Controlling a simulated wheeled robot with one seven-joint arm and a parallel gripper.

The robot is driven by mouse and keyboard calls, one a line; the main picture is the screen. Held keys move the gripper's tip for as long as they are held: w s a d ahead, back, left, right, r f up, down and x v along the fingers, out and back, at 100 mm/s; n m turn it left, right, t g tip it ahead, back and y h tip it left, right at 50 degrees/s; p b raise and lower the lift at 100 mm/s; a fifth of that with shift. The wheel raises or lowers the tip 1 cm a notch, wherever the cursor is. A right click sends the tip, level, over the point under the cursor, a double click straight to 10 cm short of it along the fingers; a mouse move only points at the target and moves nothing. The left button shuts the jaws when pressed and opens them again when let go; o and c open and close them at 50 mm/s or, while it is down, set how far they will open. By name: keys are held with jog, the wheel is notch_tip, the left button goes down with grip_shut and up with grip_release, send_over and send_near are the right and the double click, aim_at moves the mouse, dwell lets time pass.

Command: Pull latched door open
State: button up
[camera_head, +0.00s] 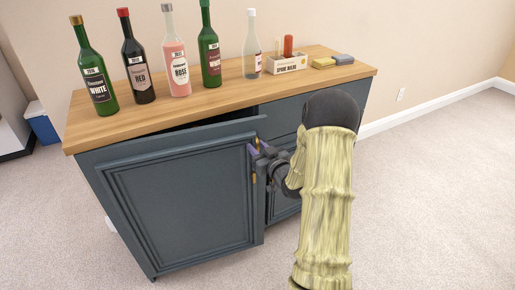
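The dark blue-grey cabinet door (182,205) with a raised panel frame stands slightly ajar. A dark gap shows along its top edge under the wooden counter, and its right edge is swung out from the cabinet body. A brass-coloured upright handle (254,178) sits near the door's upper right edge. My gripper (257,160) is at this handle, with its fingers about the handle's middle; it looks shut on it. The fingers hide the handle's middle part. No separate latch can be made out.
Several wine bottles, one a rosé bottle (175,60), stand on the wooden counter (222,97). A small labelled box (287,65) and sponges (333,61) lie to their right. My arm covers the cabinet's right front. Carpet in front is clear.

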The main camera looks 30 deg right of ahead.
jog(key=shift+w, duration=0.15)
grip_shut()
dwell(0.4)
